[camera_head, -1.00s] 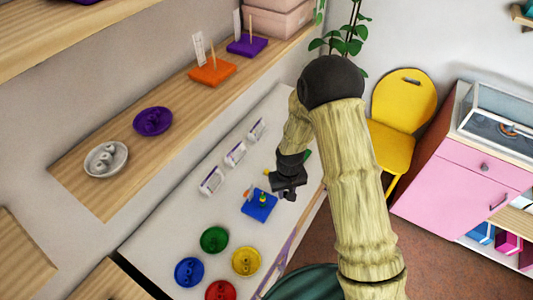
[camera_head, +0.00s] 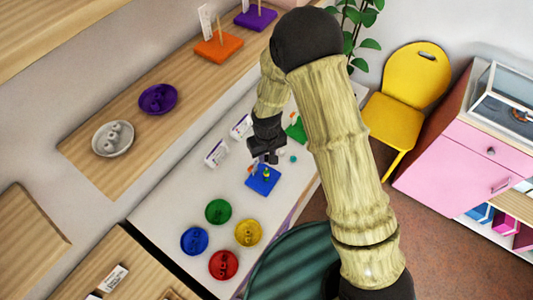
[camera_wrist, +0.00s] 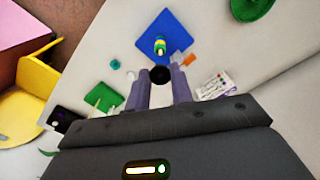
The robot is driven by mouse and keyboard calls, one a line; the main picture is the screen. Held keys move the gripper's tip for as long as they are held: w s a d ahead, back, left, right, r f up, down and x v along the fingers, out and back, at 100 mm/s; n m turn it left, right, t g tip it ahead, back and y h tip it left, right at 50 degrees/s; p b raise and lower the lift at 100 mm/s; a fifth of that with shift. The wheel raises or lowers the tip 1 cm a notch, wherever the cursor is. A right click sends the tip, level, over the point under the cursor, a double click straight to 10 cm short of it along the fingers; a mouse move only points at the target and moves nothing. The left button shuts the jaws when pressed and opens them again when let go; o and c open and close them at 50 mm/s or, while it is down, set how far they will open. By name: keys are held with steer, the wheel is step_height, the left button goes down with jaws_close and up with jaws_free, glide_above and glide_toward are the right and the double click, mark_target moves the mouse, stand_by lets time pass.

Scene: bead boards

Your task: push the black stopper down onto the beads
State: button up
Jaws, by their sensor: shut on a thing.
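The blue board (camera_head: 263,181) lies on the white counter. In the wrist view the blue board (camera_wrist: 150,32) carries a short stack of yellow and green beads (camera_wrist: 160,46). My gripper (camera_wrist: 160,80) is shut on the round black stopper (camera_wrist: 160,75), which sits between its fingertips. In the wrist view the stopper appears just below the bead stack, apart from it. In the head view my gripper (camera_head: 265,157) is above the far part of the blue board and partly hides the beads there. An orange piece (camera_wrist: 189,60) shows beside the board's corner in the wrist view.
Green (camera_head: 218,211), blue (camera_head: 194,241), yellow (camera_head: 248,233) and red (camera_head: 223,264) dishes stand nearer on the counter. A green board (camera_head: 297,129) and a small teal piece (camera_head: 293,159) lie to the right. White cards (camera_head: 216,153) stand at left.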

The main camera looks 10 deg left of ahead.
mark_target(267, 169)
steer(key=shift+w+f+b, duration=0.1)
steer(key=shift+f+b, duration=1.3)
steer(key=shift+f, duration=0.95)
steer(key=shift+s, duration=0.3)
steer(key=shift+w+f, duration=0.15)
steer(key=shift+f, duration=0.1)
steer(key=shift+f+b, duration=0.5)
steer(key=shift+b, duration=0.25)
steer(key=shift+f+b, duration=0.3)
steer(key=shift+f, duration=0.05)
steer(key=shift+w+f, duration=0.1)
steer(key=shift+f, duration=0.1)
stand_by(0.3)
stand_by(0.3)
